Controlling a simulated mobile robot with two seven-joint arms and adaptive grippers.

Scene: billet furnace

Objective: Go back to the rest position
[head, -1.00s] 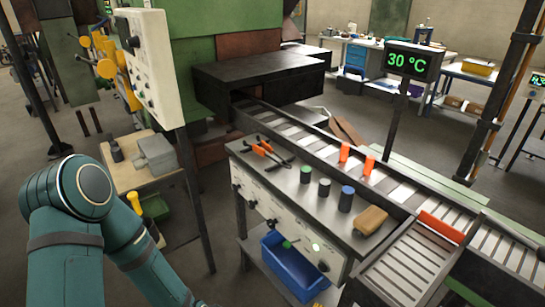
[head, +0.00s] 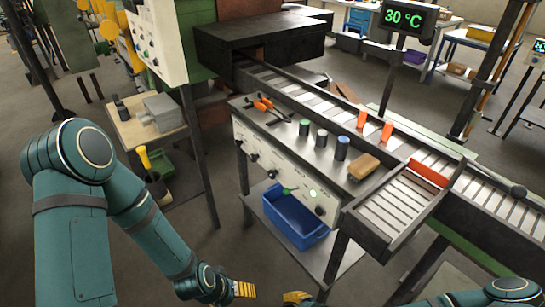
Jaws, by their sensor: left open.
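My left arm comes in from the left and bends down. Its gripper (head: 246,289) is low at the bottom of the head view, over the floor in front of the bench, open and with nothing seen in it. My right gripper (head: 297,297) shows only as a yellowish tip at the bottom edge, a little to the right of the left one. The rest of it is cut off, so its jaws cannot be judged. Part of my right arm shows at the bottom right. Both grippers appear apart from the bench and its contents.
The metal bench (head: 305,155) carries tongs (head: 268,110), several small cylinders and a brown block (head: 363,167). A blue bin (head: 295,218) sits on its lower shelf. A conveyor (head: 320,105) runs behind, with two orange pieces standing near it. A side tray (head: 395,205) juts out at right.

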